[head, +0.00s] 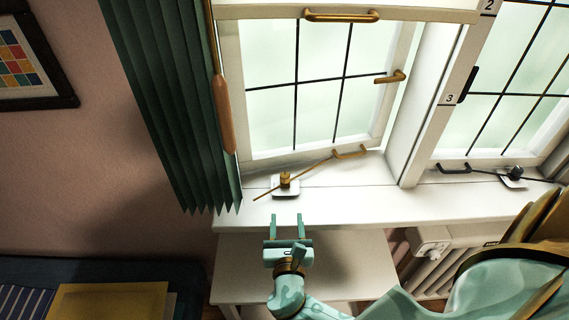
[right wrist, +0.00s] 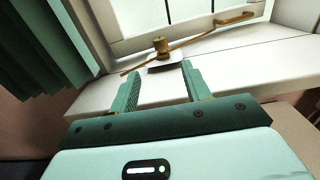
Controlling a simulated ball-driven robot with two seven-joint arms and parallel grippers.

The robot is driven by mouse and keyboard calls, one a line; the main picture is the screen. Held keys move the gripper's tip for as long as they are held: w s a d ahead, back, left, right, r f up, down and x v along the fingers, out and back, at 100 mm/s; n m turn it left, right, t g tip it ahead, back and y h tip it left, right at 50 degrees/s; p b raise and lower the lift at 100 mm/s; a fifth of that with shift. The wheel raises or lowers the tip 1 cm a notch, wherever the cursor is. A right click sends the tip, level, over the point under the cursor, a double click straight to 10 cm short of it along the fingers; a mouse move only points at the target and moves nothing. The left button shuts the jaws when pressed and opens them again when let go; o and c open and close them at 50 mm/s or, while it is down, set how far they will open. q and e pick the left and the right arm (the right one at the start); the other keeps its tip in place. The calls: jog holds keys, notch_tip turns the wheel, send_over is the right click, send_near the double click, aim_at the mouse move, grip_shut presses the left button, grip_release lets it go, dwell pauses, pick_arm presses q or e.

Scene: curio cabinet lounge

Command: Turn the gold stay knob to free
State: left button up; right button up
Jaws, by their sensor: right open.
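The gold stay knob (head: 284,179) stands on a small pale base plate (head: 286,190) on the white window sill, with a thin gold stay rod running past it to the window frame. In the right wrist view the gold knob (right wrist: 161,46) is beyond the fingertips, roughly between them. My right gripper (head: 286,216) is open and empty, in front of the sill edge and short of the knob; its two fingers also show in the right wrist view (right wrist: 160,76). My left gripper is not in view.
A black stay knob (head: 515,172) sits on the sill at the right. A green curtain (head: 165,90) hangs left of the window. A gold window handle (head: 393,77) is on the frame. A white radiator (head: 440,265) stands below the sill at right.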

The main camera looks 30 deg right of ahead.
send_near(285, 180)
jog(key=shift+w+d+r, duration=0.25)
jog(key=shift+w+d, duration=0.05)
jog(key=shift+w, duration=0.1)
jog(key=b+x, duration=0.1)
jog(key=x, duration=0.8)
jog(key=shift+w+f, duration=0.1)
jog(key=shift+f, duration=0.05)
jog(key=shift+w+d+b, duration=0.3)
jog(key=shift+w+d, duration=0.1)
jog(key=shift+w, duration=0.2)
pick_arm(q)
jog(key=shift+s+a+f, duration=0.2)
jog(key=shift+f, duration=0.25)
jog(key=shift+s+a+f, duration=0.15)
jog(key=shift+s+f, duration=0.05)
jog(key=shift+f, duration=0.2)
pick_arm(e)
jog(key=c, duration=0.9)
